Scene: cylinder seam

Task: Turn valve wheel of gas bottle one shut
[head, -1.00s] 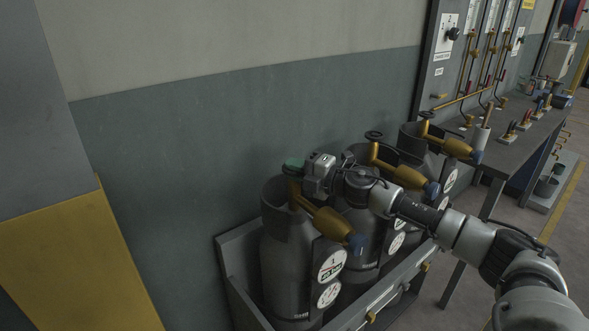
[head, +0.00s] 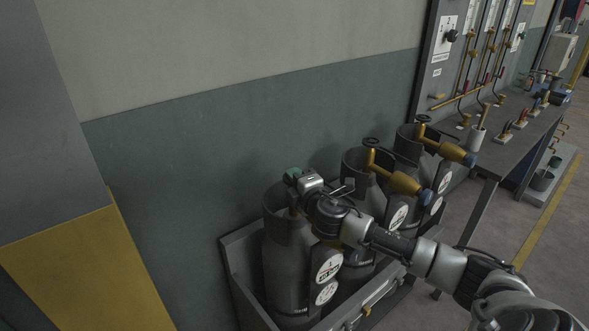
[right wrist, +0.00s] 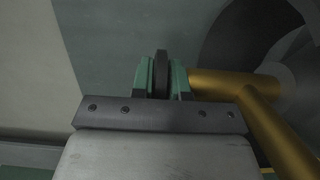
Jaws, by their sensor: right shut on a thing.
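Gas bottle one (head: 280,262) is the nearest, leftmost grey bottle, upright in a rack, with two round dials on a plate at its right. My right gripper (head: 291,176) is at its top. In the right wrist view, the green fingers of my right gripper (right wrist: 161,75) are shut on the dark valve wheel (right wrist: 161,65), seen edge-on between them. The brass valve body (right wrist: 275,125) runs from the wheel to the right and down. In the head view my gripper and wrist hide the wheel and most of the valve. My left gripper is not in view.
Two more bottles, with brass valves (head: 401,182) and (head: 452,150) on top, stand close behind to the right. The rack's left wall (head: 233,280) borders bottle one. A grey bench (head: 490,150) with fittings stands farther right. The wall (head: 180,170) is behind.

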